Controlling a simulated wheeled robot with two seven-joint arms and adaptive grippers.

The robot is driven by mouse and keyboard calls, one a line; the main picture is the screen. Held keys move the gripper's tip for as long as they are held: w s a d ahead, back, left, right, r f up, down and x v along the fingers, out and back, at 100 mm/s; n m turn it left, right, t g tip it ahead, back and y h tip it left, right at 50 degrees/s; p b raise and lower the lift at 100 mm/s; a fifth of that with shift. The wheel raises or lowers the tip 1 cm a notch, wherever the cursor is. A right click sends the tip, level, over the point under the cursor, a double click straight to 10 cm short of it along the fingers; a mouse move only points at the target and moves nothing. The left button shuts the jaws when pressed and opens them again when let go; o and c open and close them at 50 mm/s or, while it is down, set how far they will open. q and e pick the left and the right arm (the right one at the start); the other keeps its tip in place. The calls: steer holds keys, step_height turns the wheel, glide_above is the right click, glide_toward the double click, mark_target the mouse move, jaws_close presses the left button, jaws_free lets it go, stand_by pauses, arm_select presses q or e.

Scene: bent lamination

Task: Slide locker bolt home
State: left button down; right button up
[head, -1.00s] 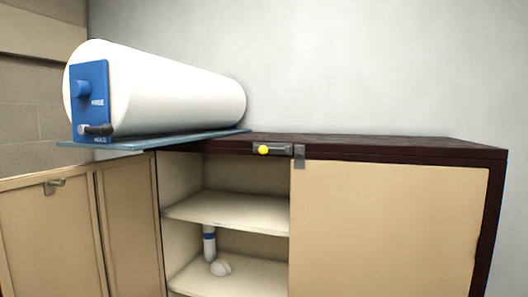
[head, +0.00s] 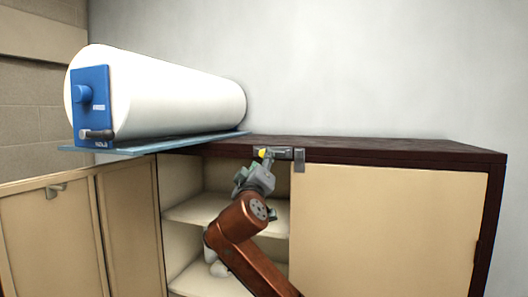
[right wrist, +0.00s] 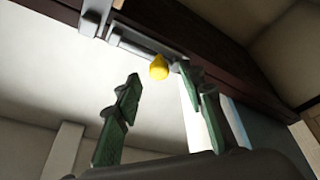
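The locker bolt (head: 281,153) is a grey slide bolt on the dark top edge of the locker, with a yellow knob (head: 262,153) at its left end. A grey catch (head: 299,160) stands to its right, at the edge of the closed tan door. In the right wrist view the knob (right wrist: 159,67) hangs from the bolt between the green fingertips or just beyond them; I cannot tell whether they touch it. My right gripper (head: 264,162) reaches up from below, just under the knob, and its fingers (right wrist: 158,74) are apart. My left gripper is not in view.
The left door (head: 48,232) stands open, showing shelves (head: 190,208) inside the locker. A white cylinder (head: 165,95) with a blue panel lies on a blue board at the top left. The dark locker top (head: 390,148) is clear on the right.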

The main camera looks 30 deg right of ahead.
steer(key=p+x, duration=0.2)
steer(key=x, duration=0.2)
steer(key=shift+d+r, duration=0.1)
steer(key=shift+r, duration=0.1)
steer(key=shift+w+d, duration=0.3)
steer(key=shift+w, duration=0.15)
steer(key=shift+c, duration=0.5)
jaws_close()
